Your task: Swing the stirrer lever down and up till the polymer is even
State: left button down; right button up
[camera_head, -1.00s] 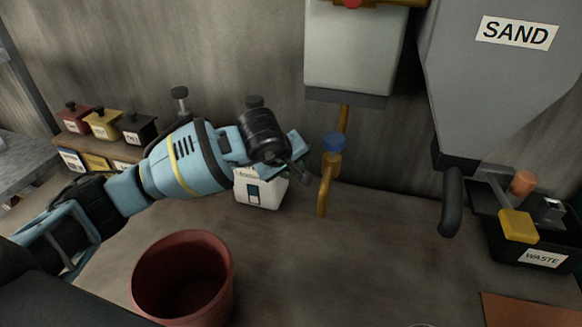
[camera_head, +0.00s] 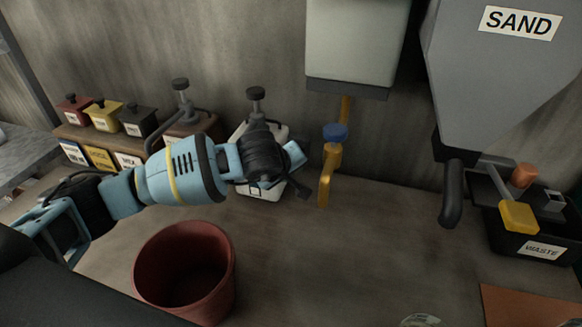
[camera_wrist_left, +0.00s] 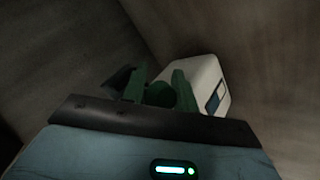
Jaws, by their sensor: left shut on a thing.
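My left gripper (camera_head: 290,182) is in front of the white polymer container (camera_head: 272,190) with a dark knob (camera_head: 256,93) on top. In the left wrist view, the green fingers (camera_wrist_left: 160,92) are closed around a small rounded dark-green piece, which seems to be the stirrer lever's grip. The rest of the lever is hidden behind my wrist and gripper in the head view. The white container also shows in the left wrist view (camera_wrist_left: 207,78), just beyond the fingers. The polymer inside cannot be seen. My right gripper is out of view.
A red-brown bucket (camera_head: 185,268) stands in front of my left arm. A blue-handled yellow tap (camera_head: 330,165) is right of the container. The grey SAND hopper (camera_head: 490,90) and black WASTE bin (camera_head: 525,245) are at right. Small lidded boxes (camera_head: 105,117) stand at back left.

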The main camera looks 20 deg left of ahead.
pick_arm(q)
jog(key=shift+f+t, duration=0.5)
jog(key=shift+t, duration=0.1)
jog(key=shift+w+a+r, duration=0.1)
jog(key=shift+w+r, duration=0.05)
jog(key=shift+w, duration=0.05)
dwell(0.4)
jog(key=c, duration=1.5)
grip_release()
jog(key=o, duration=0.4)
jog(key=shift+w, duration=0.1)
jog(key=v, duration=0.7)
jog(key=shift+s+r, duration=0.2)
jog(key=shift+s, duration=0.2)
